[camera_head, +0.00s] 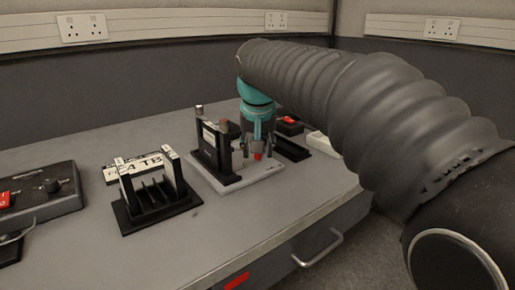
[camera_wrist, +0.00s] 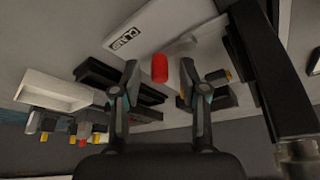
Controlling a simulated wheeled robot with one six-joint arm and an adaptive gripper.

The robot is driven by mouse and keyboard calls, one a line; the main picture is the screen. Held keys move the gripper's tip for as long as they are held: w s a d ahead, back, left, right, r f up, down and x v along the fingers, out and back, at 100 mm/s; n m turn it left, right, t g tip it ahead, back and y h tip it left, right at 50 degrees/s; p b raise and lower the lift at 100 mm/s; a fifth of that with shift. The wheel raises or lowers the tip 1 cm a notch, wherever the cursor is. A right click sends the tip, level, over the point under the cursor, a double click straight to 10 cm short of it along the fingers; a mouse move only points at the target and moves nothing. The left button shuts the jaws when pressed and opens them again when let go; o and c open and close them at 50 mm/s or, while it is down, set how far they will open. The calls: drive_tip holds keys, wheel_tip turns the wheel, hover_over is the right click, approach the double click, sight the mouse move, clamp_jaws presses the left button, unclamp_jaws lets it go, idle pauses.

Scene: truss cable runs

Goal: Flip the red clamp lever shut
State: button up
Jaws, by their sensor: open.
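The red clamp lever (camera_wrist: 160,68) shows in the wrist view as a short red end between my gripper's two fingertips. It looks clear of both fingers. In the head view a small red piece of it (camera_head: 257,157) shows just under my gripper (camera_head: 258,150), above a pale base plate (camera_head: 232,186). A white label reading CLAMP (camera_wrist: 124,40) lies on the plate close to the lever. My gripper (camera_wrist: 158,70) is open, with nothing held. The lever's pivot and angle cannot be told.
A black upright frame (camera_head: 210,155) stands on the plate close left of my gripper. A black slotted rack (camera_head: 150,205) and a control box (camera_head: 45,192) stand further left. A black tray (camera_head: 291,148) and a white tray (camera_head: 322,143) lie right.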

drive_tip(key=v, duration=1.2)
drive_tip(key=shift+s+f, duration=0.1)
